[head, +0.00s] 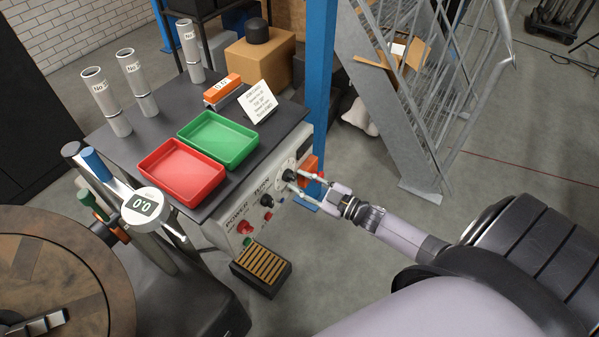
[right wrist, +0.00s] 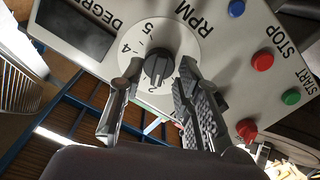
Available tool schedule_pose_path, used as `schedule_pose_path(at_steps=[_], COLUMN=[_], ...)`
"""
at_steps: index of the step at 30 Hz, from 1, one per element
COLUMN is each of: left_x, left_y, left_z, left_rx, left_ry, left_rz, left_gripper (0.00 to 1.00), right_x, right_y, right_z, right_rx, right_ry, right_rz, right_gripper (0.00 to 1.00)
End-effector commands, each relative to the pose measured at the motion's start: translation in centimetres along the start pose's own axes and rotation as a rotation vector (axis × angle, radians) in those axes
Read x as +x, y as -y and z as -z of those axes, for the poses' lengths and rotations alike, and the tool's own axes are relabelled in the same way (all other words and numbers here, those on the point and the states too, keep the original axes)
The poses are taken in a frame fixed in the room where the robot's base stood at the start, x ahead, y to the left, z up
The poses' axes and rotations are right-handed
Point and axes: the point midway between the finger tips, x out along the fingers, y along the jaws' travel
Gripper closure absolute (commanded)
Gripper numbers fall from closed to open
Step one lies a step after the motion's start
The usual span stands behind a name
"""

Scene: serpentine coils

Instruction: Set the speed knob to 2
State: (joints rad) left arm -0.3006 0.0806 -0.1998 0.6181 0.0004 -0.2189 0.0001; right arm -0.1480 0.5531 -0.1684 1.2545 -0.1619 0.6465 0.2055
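The speed knob (right wrist: 158,67) is black and sits on a round white dial marked RPM, with 4 and 5 readable at its upper left. In the head view the knob (head: 289,175) is on the front panel of the grey control box. My right gripper (right wrist: 156,80) has one finger on each side of the knob, with small gaps seeming to show between fingers and knob. It also shows at the panel in the head view (head: 305,185). The fingers and shadow hide the lower dial, and I cannot read the pointer's setting for sure. My left gripper is not in view.
Red (head: 181,172) and green (head: 218,139) trays lie on the box top. A blue post (head: 319,70) stands behind; open floor lies in front.

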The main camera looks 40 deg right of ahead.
Motion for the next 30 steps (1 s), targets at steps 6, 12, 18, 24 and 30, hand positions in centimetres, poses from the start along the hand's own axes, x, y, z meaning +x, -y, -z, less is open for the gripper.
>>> schedule_pose_path(at_steps=[6,12,18,24,30], left_x=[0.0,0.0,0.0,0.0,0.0], left_y=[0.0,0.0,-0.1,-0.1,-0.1], left_z=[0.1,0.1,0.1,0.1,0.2], left_rx=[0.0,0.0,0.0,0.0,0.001], left_ry=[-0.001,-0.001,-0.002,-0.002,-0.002], left_rz=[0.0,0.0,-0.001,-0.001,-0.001], left_gripper=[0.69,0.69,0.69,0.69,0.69], right_x=[-4.5,-8.5,-10.7,-11.1,-11.1], right_y=[0.1,0.0,0.0,0.0,0.0], right_z=[-0.1,-0.1,0.0,0.0,0.0], right_rx=[0.001,0.0,0.0,0.0,0.0], right_ry=[0.005,0.004,0.002,0.0,0.0], right_rz=[0.003,0.001,0.0,0.0,0.0], right_gripper=[0.69,0.69,0.69,0.69,0.69])
